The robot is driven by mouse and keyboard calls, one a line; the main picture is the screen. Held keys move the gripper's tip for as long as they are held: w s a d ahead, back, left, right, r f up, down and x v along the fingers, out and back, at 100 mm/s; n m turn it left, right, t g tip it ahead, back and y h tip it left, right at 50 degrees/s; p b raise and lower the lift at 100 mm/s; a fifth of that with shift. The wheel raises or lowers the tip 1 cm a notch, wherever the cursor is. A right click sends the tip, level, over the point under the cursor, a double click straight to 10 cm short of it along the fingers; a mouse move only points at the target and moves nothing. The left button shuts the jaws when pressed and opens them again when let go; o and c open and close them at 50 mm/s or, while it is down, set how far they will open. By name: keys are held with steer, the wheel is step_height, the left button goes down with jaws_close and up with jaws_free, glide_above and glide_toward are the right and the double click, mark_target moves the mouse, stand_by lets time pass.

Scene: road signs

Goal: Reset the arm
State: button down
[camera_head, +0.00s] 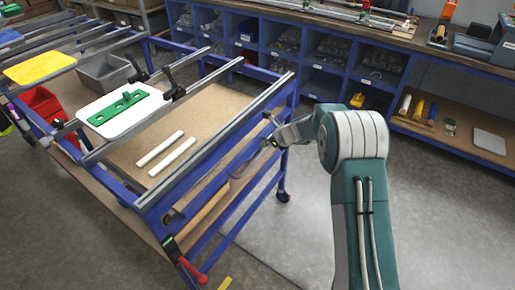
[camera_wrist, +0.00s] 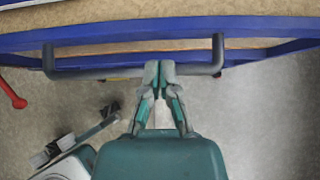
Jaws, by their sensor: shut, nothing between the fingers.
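My gripper (camera_wrist: 159,66) is shut and empty in the wrist view, its two grey-and-teal fingers together. The fingertips are at the middle of a grey handle bar (camera_wrist: 95,73) on the blue cart frame (camera_wrist: 120,34); I cannot tell whether they touch it. In the head view my teal and white arm reaches left toward the near right side of the blue cart (camera_head: 290,105). The gripper itself is small and hard to make out there.
The cart carries a white plate (camera_head: 113,120) with a green piece (camera_head: 119,109), two white rods (camera_head: 166,155), a yellow plate (camera_head: 38,69) and a grey bin (camera_head: 103,72). Blue shelving (camera_head: 313,50) stands behind. Grey floor at the right is clear.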

steer(key=s+d+r+n+h, duration=0.1)
steer(key=s+d+r+n, duration=0.45)
steer(key=s+r, duration=0.5)
steer(key=s+d+r+n+h, duration=0.2)
steer(key=s+d+r+n, duration=0.2)
steer(key=s+r+n, duration=0.45)
steer(key=s+d+r+n+h, duration=0.1)
steer(key=s+d+n, duration=0.2)
steer(key=s, duration=0.5)
steer(key=s+d+r+n+h, duration=0.2)
steer(key=s+d+n, duration=0.1)
steer(key=s, duration=0.5)
steer(key=s+d+r+n+t+h, duration=0.1)
steer(key=s+d+r+n, duration=0.1)
steer(key=s, duration=0.6)
steer(key=shift+d+n+h, duration=0.4)
steer(key=shift+d+n, duration=0.1)
steer(key=shift+n, duration=0.5)
steer(key=shift+s+r, duration=0.1)
steer(key=shift+r, duration=0.05)
